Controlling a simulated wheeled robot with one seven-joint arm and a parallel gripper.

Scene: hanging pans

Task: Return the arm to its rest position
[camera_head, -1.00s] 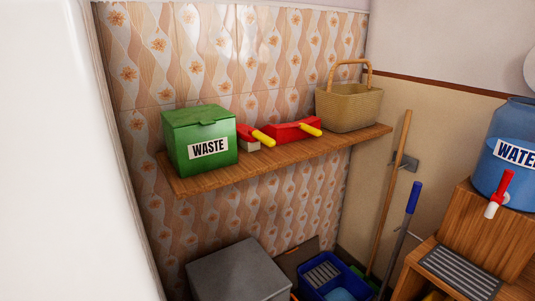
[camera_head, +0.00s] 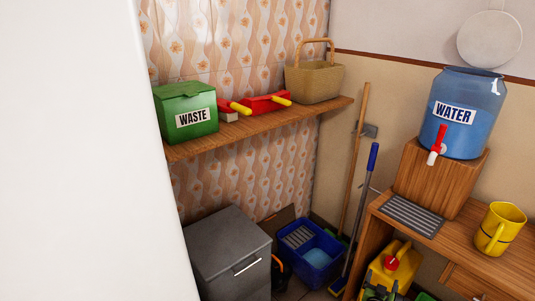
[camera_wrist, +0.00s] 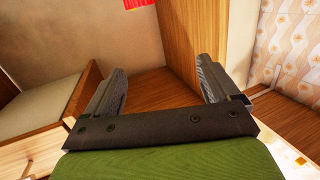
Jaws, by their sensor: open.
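My gripper (camera_wrist: 157,88) shows in the wrist view with its two dark fingers spread apart. Nothing is between the fingers. Behind them are brown wooden surfaces and panels. The arm and gripper do not show in the head view, so the arm's overall pose is hidden there.
A wooden shelf (camera_head: 262,126) holds a green waste box (camera_head: 186,112), red-and-yellow brushes and a wicker basket (camera_head: 314,82). At right, a blue water jug (camera_head: 462,112) stands on a wooden block above a counter (camera_head: 500,267) with a yellow mug (camera_head: 500,229). A large white surface (camera_head: 70,150) fills the left side. A blue bucket (camera_head: 310,268) and broom handles stand below.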

